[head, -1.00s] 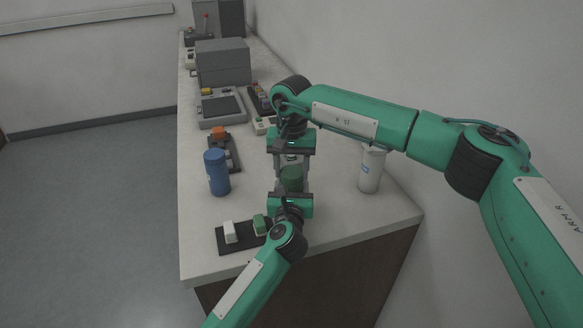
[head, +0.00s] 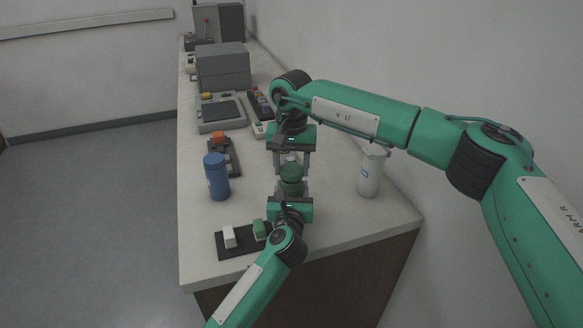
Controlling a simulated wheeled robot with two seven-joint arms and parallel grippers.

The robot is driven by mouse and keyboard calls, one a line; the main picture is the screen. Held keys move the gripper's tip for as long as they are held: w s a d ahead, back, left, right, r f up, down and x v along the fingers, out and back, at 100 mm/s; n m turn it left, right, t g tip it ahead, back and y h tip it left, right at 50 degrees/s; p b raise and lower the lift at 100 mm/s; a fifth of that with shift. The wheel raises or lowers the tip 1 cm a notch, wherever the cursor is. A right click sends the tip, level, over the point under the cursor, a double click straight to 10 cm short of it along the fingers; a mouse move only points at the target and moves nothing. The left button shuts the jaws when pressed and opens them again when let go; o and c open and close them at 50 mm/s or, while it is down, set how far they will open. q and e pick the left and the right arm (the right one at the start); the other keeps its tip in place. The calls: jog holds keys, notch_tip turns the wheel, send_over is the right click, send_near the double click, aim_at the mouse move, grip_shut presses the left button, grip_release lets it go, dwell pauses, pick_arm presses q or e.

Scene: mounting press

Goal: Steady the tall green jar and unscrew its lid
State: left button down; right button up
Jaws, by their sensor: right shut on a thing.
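The tall green jar (head: 291,187) stands upright near the front of the bench, partly hidden by my grippers. Its darker green lid (head: 291,170) shows at the top, with a narrow dark band below it. The contact spots are small and partly hidden.
A blue jar (head: 217,177) stands to the left and a white jar (head: 370,172) to the right. A black tray (head: 238,252) with a white and a green block lies in front. Several devices and a grey press box (head: 222,66) stand farther back.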

aim_at(291, 169)
jog(key=shift+r, duration=0.15)
jog(key=shift+r, duration=1.9)
pick_arm(q)
jog(key=shift+c, duration=2.2)
grip_release()
